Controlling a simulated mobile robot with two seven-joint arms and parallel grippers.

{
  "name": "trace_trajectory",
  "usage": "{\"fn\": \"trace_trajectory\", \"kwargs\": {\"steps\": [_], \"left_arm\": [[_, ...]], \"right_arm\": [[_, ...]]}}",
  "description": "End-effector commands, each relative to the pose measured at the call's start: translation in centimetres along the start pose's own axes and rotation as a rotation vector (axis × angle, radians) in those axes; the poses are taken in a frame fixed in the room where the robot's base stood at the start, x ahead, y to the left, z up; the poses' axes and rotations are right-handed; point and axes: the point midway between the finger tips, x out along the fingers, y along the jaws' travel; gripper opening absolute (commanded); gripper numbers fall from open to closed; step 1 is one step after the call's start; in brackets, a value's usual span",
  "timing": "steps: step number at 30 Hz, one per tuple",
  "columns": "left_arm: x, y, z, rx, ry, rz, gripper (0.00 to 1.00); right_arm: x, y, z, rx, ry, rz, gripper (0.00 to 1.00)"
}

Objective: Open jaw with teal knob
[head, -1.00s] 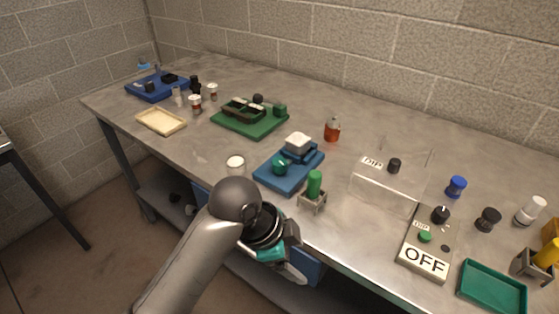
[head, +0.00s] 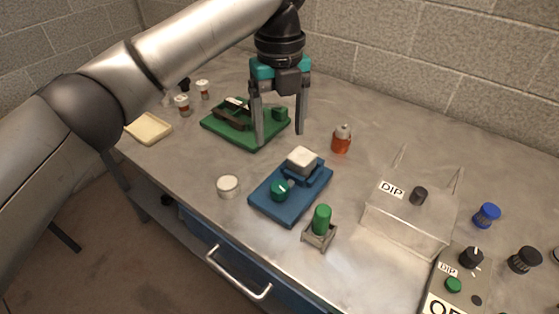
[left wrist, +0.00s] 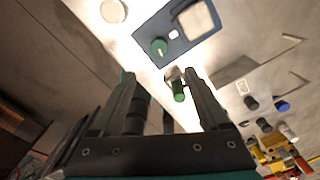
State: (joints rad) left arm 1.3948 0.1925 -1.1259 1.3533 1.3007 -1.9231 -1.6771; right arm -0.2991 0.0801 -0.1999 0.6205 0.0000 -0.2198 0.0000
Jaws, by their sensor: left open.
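The jaw fixture is a blue base (head: 263,205) with a pale block (head: 302,158) on its blue jaw part. A round teal knob (head: 280,189) with a white mark sits at its front left. In the left wrist view, the blue base (left wrist: 200,44) and the teal knob (left wrist: 159,47) lie beyond the fingertips. My left gripper (head: 279,139) is open and empty, fingers pointing down. It hangs above the table and appears behind the blue fixture in the head view, apart from the knob. My right gripper is not in view.
A green fixture (head: 262,136) stands behind left. A white round lid (head: 228,186) is left of the blue base; a green-topped peg in a holder (head: 320,232) is right front. A red-orange bottle (head: 341,142) and a clear DIP box (head: 405,222) stand to the right.

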Motion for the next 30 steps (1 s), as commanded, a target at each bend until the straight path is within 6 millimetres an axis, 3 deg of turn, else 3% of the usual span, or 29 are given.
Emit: {"fn": "trace_trajectory", "kwargs": {"steps": [5, 21, 30], "left_arm": [[0.8, 0.1, 0.1, 0.009, 0.000, 0.006, 0.78], [11.8, 0.2, 0.1, 0.007, -0.001, 0.005, 0.78], [14.8, 0.1, 0.1, 0.007, -0.002, 0.004, 0.78]], "right_arm": [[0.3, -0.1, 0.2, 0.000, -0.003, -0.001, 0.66], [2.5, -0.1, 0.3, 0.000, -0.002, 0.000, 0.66], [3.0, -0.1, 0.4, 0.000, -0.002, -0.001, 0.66]]}}
